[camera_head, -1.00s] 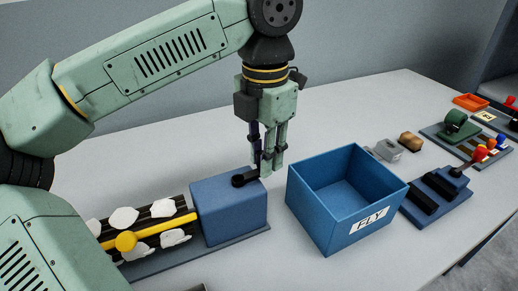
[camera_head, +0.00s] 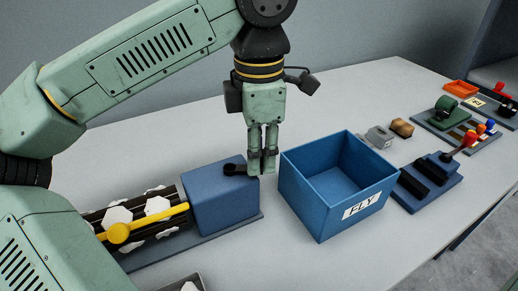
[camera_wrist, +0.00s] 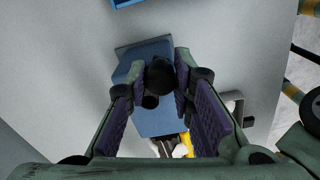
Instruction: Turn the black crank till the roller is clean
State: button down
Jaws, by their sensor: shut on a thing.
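The black crank (camera_head: 232,169) sits on the far top edge of the blue housing (camera_head: 225,208). My gripper (camera_head: 262,170) points down beside the housing and is shut on the crank's handle. In the wrist view the crank's black end (camera_wrist: 160,75) is between my fingers (camera_wrist: 168,85). The dark ribbed roller (camera_head: 155,191) lies left of the housing, with several white fluff patches (camera_head: 118,214) on it. My arm hides part of the roller's left end.
An open blue box (camera_head: 362,212) labelled FLY stands close right of my gripper. A blue-grey base with black blocks (camera_head: 430,185) and a red-tipped lever is farther right. A grey tray (camera_head: 203,284) holding something white shows at the front edge. The table behind the housing is clear.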

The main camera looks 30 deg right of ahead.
dwell(0.3)
jog(key=c, duration=1.4)
grip_release()
jog(key=shift+o, duration=0.2)
jog(key=shift+r, duration=3.8)
